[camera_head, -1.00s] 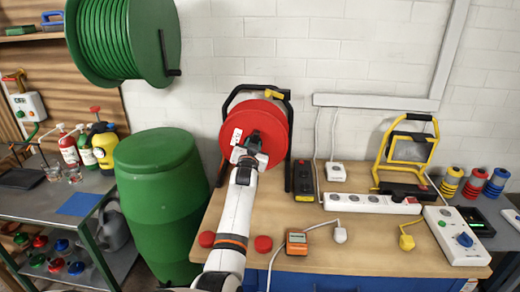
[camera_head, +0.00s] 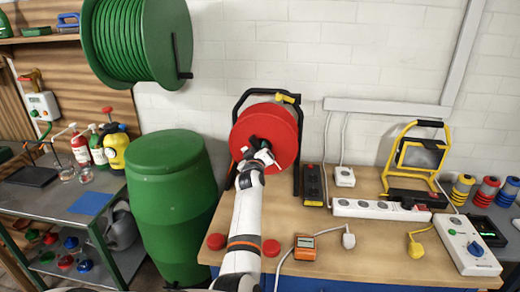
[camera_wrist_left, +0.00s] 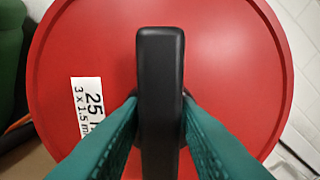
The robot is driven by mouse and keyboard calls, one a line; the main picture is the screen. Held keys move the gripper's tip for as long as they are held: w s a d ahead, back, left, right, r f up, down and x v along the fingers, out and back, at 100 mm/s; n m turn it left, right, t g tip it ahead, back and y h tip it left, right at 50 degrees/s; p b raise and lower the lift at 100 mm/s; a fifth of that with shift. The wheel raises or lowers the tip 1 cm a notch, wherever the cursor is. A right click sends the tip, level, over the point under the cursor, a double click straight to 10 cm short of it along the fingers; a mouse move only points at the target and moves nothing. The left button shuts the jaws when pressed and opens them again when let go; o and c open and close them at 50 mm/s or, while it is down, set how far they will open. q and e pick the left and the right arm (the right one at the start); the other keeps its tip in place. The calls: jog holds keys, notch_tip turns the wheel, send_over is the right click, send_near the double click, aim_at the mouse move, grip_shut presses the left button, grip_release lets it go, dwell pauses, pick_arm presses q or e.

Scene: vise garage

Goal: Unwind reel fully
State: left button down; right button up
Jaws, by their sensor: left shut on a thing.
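The red cable reel (camera_head: 287,122) stands in a black frame at the back left of the workbench, its flat face towards me. In the left wrist view the red disc (camera_wrist_left: 230,60) fills most of the picture, with a white label (camera_wrist_left: 90,105) reading "25" left of centre. A black handle (camera_wrist_left: 160,60) stands upright in front of the disc. My left gripper (camera_wrist_left: 159,110) is shut on this handle, one green finger on each side. In the head view the left gripper (camera_head: 258,152) is in front of the reel's lower middle and partly hides it. My right gripper is not in view.
A green hose reel (camera_head: 125,40) with a crank hangs on the wall at upper left. A green barrel (camera_head: 172,210) stands left of the workbench (camera_head: 350,262). Power strips (camera_head: 375,209), a yellow work lamp (camera_head: 420,155) and an orange meter (camera_head: 305,247) occupy the bench's right part.

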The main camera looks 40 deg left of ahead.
pick_arm(q)
jog(key=n, duration=0.5)
jog(key=shift+a+f, duration=0.1)
jog(key=shift+f, duration=0.1)
jog(key=n, duration=0.3)
jog(key=shift+p, duration=0.35)
jog(key=shift+n, duration=0.3)
jog(key=c, duration=1.4)
grip_release()
jog(key=shift+c, duration=0.2)
jog(key=shift+o, duration=0.8)
jog(key=shift+w+f, duration=0.2)
jog(key=shift+s, duration=0.1)
